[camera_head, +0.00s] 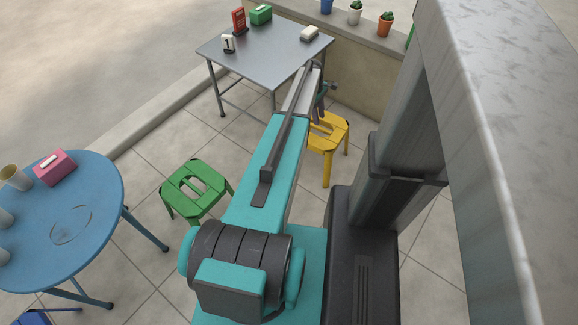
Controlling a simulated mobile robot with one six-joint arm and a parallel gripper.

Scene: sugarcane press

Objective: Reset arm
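My teal and grey arm (268,170) stretches away from my body, from the large dark joint at the bottom toward the grey metal table. Its far end overlaps the table's right front corner in the picture. A small dark part (329,87) shows just right of that end, above the yellow stool. I cannot tell whether it is my wrist or my gripper. The gripper's fingers cannot be made out, and nothing held can be seen.
The metal table (262,58) bears a number sign (228,42), a red holder (239,20), a green box (261,14) and a white item (310,33). A green stool (196,190), yellow stool (330,135) and blue round table (95,200) stand around. Potted plants (355,13) line a low wall.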

